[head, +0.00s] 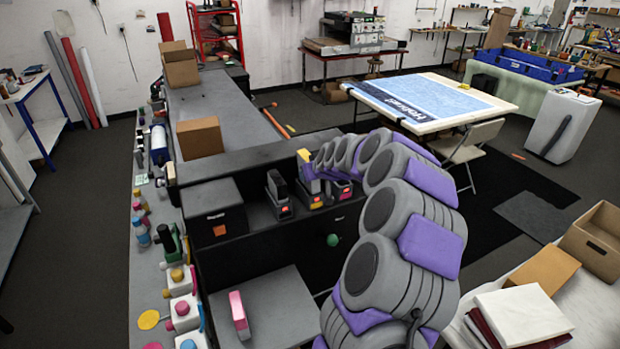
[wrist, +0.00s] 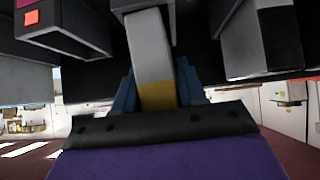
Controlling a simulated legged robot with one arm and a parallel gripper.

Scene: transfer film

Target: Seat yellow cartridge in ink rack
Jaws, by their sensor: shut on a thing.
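The yellow cartridge (wrist: 156,60) is a pale grey block with a yellow band at its near end. In the wrist view it stands between the two blue fingers of my gripper (wrist: 155,92), which is shut on it. Its far end reaches the dark rack edge at the top; whether it is in a slot cannot be told. In the head view, the cartridge (head: 307,170) is at the ink rack (head: 283,208), and my arm partly hides it. A dark cartridge (head: 275,184) stands in the left slot. Something magenta shows at the right slot.
In the wrist view, neighbouring blocks stand left (wrist: 75,35) and right (wrist: 262,40) of the cartridge, with gaps between. A black box (head: 213,212) is left of the rack. Ink bottles (head: 140,232) line the left bench.

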